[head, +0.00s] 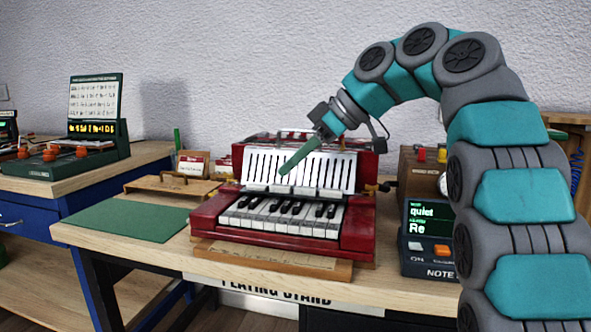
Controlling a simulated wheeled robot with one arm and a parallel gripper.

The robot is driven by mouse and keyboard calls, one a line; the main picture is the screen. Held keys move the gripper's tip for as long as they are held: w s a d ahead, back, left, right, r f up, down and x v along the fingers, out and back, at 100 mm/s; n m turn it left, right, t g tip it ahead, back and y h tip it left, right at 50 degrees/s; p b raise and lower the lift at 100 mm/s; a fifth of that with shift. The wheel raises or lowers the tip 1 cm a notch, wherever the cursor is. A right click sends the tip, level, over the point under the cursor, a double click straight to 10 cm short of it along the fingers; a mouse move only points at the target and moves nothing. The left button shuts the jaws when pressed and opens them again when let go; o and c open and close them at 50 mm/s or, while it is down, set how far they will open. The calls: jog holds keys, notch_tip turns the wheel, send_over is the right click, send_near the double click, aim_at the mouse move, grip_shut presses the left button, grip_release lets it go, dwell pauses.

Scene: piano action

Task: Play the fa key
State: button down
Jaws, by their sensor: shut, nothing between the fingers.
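A small red piano (203,217) stands on the wooden table, with a row of white and black keys (282,215) along its front. I see no readable note names on the keys, so I cannot tell which one is fa. My gripper (286,171) is shut, its green fingers pointing down and left. It appears in front of the piano's white slotted panel (330,172), above the rear of the keys and apart from them. No key looks clearly pressed. A dark note display (430,224) right of the piano reads "quiet" and "Re".
A green mat (130,221) lies left of the piano on the table (100,238), with a wooden board with a handle (172,186) behind it. A green console (70,160) stands on the blue bench at left. The air above the keys is clear.

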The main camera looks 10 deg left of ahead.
send_over(258, 219)
jog(key=d, duration=0.2)
notch_tip(258, 219, down, 6)
jog(key=shift+r+b, duration=0.15)
jog(key=shift+b, duration=0.2)
jog(key=shift+f, duration=1.6)
jog(key=f+b, duration=0.1)
jog(key=b, duration=0.2)
jog(key=shift+s+a+f, duration=0.1)
jog(key=shift+s+a, duration=0.05)
jog(key=shift+r, duration=1.1)
